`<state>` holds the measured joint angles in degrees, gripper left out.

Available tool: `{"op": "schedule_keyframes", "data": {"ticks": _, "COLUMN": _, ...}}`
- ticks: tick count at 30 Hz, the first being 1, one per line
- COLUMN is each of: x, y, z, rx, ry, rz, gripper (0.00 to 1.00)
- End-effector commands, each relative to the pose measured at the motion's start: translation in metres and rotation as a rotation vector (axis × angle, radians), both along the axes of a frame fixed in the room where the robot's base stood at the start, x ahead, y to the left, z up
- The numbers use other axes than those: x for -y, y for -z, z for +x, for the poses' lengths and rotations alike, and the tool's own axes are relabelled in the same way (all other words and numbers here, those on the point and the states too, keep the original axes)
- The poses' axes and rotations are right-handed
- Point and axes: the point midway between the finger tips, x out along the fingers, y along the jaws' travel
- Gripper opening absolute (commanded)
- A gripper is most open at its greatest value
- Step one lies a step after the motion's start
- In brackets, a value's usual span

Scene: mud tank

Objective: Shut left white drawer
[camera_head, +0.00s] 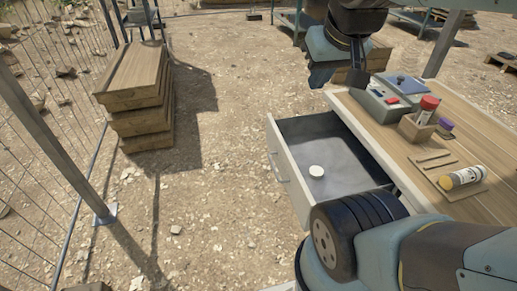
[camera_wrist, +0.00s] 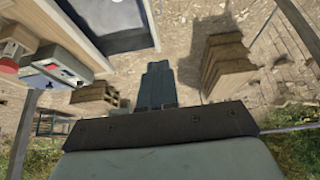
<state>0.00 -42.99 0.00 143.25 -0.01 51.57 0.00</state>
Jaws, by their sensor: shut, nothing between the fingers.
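The white drawer (camera_head: 291,177) is pulled out from the left side of the wooden-topped workbench (camera_head: 478,128). Its grey inside holds a small round white object (camera_head: 316,171). A handle shows on its white front. In the wrist view the drawer (camera_wrist: 152,22) is cut off at the top, with its dark inside showing. My gripper (camera_head: 358,77) is above the far end of the drawer, near the bench's back corner, and apart from the drawer front. Its fingers (camera_wrist: 157,85) are together and empty in the wrist view. My arm hides the drawer's near end.
Stacked wooden beams (camera_head: 137,95) and a wire fence (camera_head: 40,150) stand left. Open gravel lies between beams and drawer.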

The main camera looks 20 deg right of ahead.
Motion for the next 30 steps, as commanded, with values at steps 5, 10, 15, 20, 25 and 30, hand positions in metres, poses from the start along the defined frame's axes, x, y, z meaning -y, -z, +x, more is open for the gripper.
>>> {"op": "schedule_keyframes", "data": {"ticks": 5, "x": 0.000, "y": 0.000, "z": 0.002, "rx": -0.004, "ry": -0.004, "rz": -0.003, "gripper": 0.00}}
{"op": "schedule_keyframes", "data": {"ticks": 10, "x": -0.002, "y": 0.007, "z": 0.017, "rx": -0.042, "ry": -0.051, "rz": -0.040, "gripper": 0.00}}
{"op": "schedule_keyframes", "data": {"ticks": 15, "x": -0.005, "y": 0.023, "z": 0.050, "rx": -0.116, "ry": -0.159, "rz": -0.118, "gripper": 0.00}}
{"op": "schedule_keyframes", "data": {"ticks": 20, "x": -0.011, "y": 0.044, "z": 0.082, "rx": -0.191, "ry": -0.279, "rz": -0.200, "gripper": 0.00}}
{"op": "schedule_keyframes", "data": {"ticks": 25, "x": -0.020, "y": 0.071, "z": 0.115, "rx": -0.269, "ry": -0.412, "rz": -0.284, "gripper": 0.00}}
{"op": "schedule_keyframes", "data": {"ticks": 30, "x": -0.032, "y": 0.104, "z": 0.146, "rx": -0.344, "ry": -0.553, "rz": -0.365, "gripper": 0.00}}
